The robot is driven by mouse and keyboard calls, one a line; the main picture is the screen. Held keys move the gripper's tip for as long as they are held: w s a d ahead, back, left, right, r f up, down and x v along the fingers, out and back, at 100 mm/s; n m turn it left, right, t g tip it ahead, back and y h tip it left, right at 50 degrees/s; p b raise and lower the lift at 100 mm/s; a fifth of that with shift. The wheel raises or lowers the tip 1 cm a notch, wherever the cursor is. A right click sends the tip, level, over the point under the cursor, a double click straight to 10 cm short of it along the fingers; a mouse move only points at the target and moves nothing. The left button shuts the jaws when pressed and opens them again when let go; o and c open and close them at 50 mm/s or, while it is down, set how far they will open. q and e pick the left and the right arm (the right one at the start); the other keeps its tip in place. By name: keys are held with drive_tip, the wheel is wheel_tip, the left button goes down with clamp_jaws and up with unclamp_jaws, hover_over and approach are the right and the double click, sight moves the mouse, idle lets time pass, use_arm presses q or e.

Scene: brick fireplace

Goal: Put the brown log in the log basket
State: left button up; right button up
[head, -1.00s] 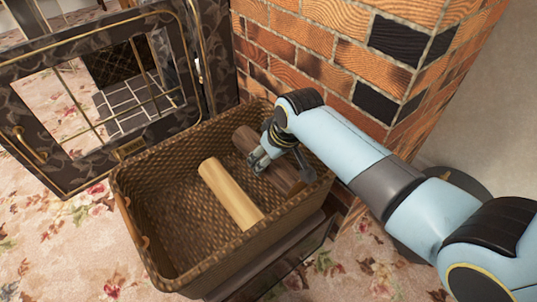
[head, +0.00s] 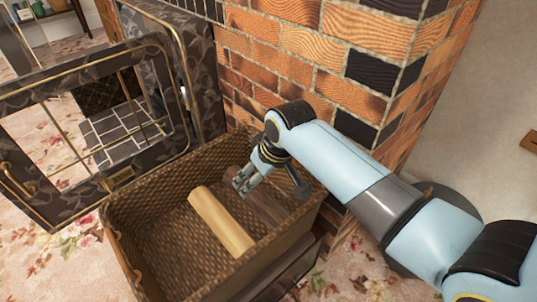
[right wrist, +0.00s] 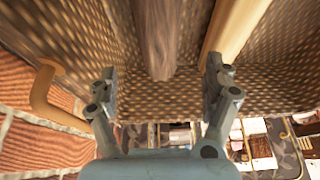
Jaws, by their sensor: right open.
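The brown log (head: 268,208) lies inside the woven log basket (head: 150,204), to the right of a pale log. My right gripper (head: 243,183) is over the basket, above the brown log, with its fingers apart and nothing between them. In the right wrist view the brown log (right wrist: 155,38) shows beyond the open right gripper (right wrist: 160,75), apart from both fingers. The gripper hides part of the log in the head view. My left gripper is not in view.
The pale log (head: 221,221) lies in the basket's middle. A brick fireplace wall (head: 310,55) stands close behind the basket. A dark, gold-trimmed fireplace door (head: 55,105) stands open at the left. Flowered carpet (head: 60,265) is clear at the front left.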

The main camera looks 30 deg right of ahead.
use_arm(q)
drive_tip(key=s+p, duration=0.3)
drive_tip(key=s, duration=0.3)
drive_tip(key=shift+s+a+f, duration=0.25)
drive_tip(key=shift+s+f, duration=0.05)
use_arm(e)
drive_tip(key=v, duration=0.8)
drive_tip(key=shift+r, duration=0.2)
drive_tip(key=shift+s, duration=0.1)
